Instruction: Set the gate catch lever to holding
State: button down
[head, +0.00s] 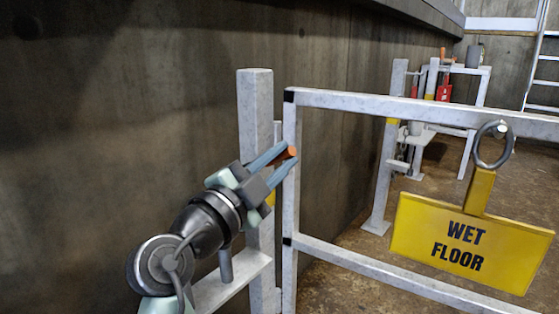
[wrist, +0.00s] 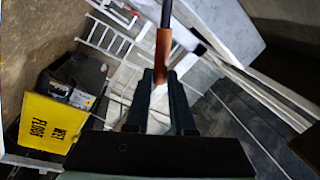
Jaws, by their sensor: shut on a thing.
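My gripper (head: 277,161) is at the gate post, with its fingers shut on the orange-brown grip of the catch lever (head: 291,152). In the wrist view the lever's copper-coloured grip (wrist: 162,52) stands between the fingertips of my gripper (wrist: 160,78), with a dark rod running on from it. The white gate (head: 400,103) is a tube frame just right of the white post (head: 255,110). The lever's pivot and any position marks are hidden behind my gripper and the post.
A concrete wall (head: 120,90) runs close on the left. Behind the gate stand another white post (head: 390,150), a red object (head: 444,90) and a ladder (head: 541,70).

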jog(key=c, duration=0.8)
grip_release()
jog(key=shift+o, duration=0.2)
jog(key=p+v, duration=0.4)
jog(key=v, duration=0.9)
jog(key=shift+p, duration=0.3)
